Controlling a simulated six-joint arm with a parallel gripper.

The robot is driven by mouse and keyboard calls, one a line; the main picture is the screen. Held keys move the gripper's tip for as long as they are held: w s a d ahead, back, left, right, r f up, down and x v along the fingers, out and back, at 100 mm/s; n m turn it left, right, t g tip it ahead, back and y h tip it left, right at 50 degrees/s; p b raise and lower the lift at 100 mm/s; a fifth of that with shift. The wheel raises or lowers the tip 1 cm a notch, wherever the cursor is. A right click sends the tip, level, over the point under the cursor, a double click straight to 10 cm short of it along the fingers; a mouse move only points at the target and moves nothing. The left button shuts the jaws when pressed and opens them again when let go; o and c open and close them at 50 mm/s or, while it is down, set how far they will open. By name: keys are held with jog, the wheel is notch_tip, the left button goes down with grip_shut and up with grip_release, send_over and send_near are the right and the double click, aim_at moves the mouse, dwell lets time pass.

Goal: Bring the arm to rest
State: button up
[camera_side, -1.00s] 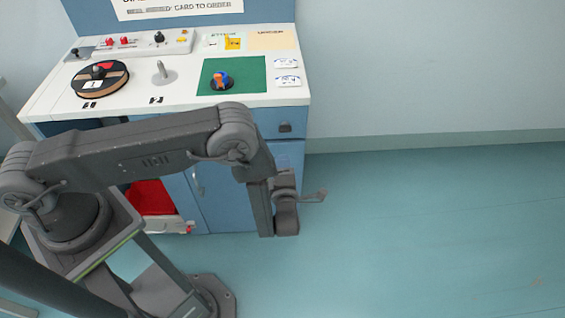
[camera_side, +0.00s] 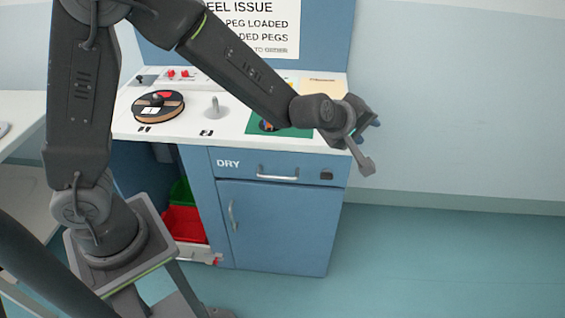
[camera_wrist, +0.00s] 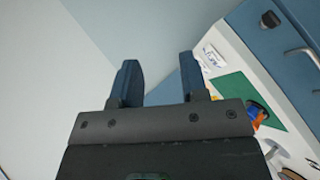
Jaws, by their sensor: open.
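My gripper (camera_side: 370,118) is at the right end of the bench top in the side view, raised near its right edge. The wrist view shows its two dark blue fingers (camera_wrist: 161,84) spread apart with nothing between them. My arm reaches from its stand at left, up high and down across to the right. It hides part of the green mat (camera_side: 301,132) and most of the blue and orange piece (camera_side: 266,125) on it. That piece also shows in the wrist view (camera_wrist: 257,110), partly behind the gripper body.
The white bench top (camera_side: 180,127) carries a black-rimmed reel (camera_side: 172,107) and a bare peg (camera_side: 214,108). A control panel (camera_side: 198,78) stands behind. Below is a blue cabinet (camera_side: 275,220) marked DRY, with red (camera_side: 185,222) and green (camera_side: 180,192) bins beside it. Floor at right is clear.

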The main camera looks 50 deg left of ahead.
jog(key=s+a+r+m+g+h, duration=0.1)
jog(key=s+a+r+m+h, duration=0.1)
jog(key=s+r+m, duration=0.3)
jog(key=s+a+r+m+g+y, duration=0.1)
jog(key=s+a+m, duration=0.3)
jog(key=s, duration=0.8)
jog(key=s+a+r+m+g+y, duration=0.1)
jog(key=s+a+m, duration=0.4)
jog(key=s, duration=0.7)
jog(key=r+g, duration=0.1)
jog(key=g, duration=0.1)
jog(key=shift+s+a+m+g, duration=0.2)
jog(key=shift+s+m+g, duration=0.1)
jog(key=shift+s+g, duration=0.1)
